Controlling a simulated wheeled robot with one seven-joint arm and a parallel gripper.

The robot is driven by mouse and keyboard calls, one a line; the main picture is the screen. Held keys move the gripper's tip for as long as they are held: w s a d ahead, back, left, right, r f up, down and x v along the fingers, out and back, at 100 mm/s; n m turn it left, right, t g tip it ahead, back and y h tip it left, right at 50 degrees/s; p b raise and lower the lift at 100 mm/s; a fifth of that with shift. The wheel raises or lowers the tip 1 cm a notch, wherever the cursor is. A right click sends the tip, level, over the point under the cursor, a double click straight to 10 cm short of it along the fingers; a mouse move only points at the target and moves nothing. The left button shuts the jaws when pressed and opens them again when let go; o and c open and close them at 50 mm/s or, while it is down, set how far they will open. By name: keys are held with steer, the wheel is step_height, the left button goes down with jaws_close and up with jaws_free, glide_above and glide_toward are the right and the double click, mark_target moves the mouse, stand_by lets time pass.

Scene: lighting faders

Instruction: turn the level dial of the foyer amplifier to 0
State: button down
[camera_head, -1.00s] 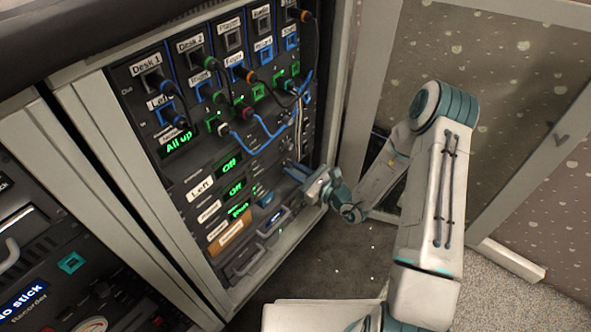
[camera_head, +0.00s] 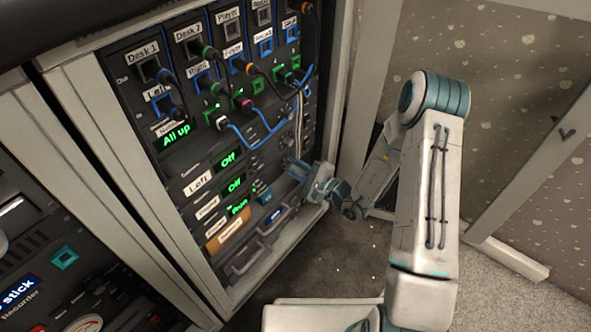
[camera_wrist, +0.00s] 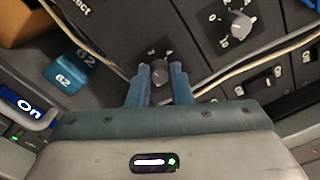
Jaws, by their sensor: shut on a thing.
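My gripper (camera_wrist: 160,76) is shut on a small grey dial (camera_wrist: 161,70) on the dark amplifier panel, with one blue finger on each side of it. The scale marks around this dial are mostly hidden or too small to read. In the head view my gripper (camera_head: 297,169) reaches the right side of the rack's lower amplifier panels and hides the dial. A second dial (camera_wrist: 240,22) with a printed scale is up and right of it in the wrist view. Which amplifier the held dial belongs to is unclear.
Thin cables (camera_wrist: 260,52) run across the panel close beside my fingers. Patch cords (camera_head: 262,130) hang above. A blue tag marked 62 (camera_wrist: 68,63) is at left. The rack's right frame (camera_head: 327,130) stands close to my wrist.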

steer(key=n+b, duration=0.2)
steer(key=n, duration=0.1)
steer(key=shift+f+n, duration=0.25)
steer(key=shift+n, duration=0.05)
steer(key=shift+n+b, duration=0.95)
steer(key=shift+n, duration=0.25)
steer(key=shift+r, duration=0.15)
steer(key=c, duration=1.3)
jaws_free()
steer(key=p+v, duration=0.3)
steer(key=v, duration=1.1)
steer(key=shift+a, duration=0.15)
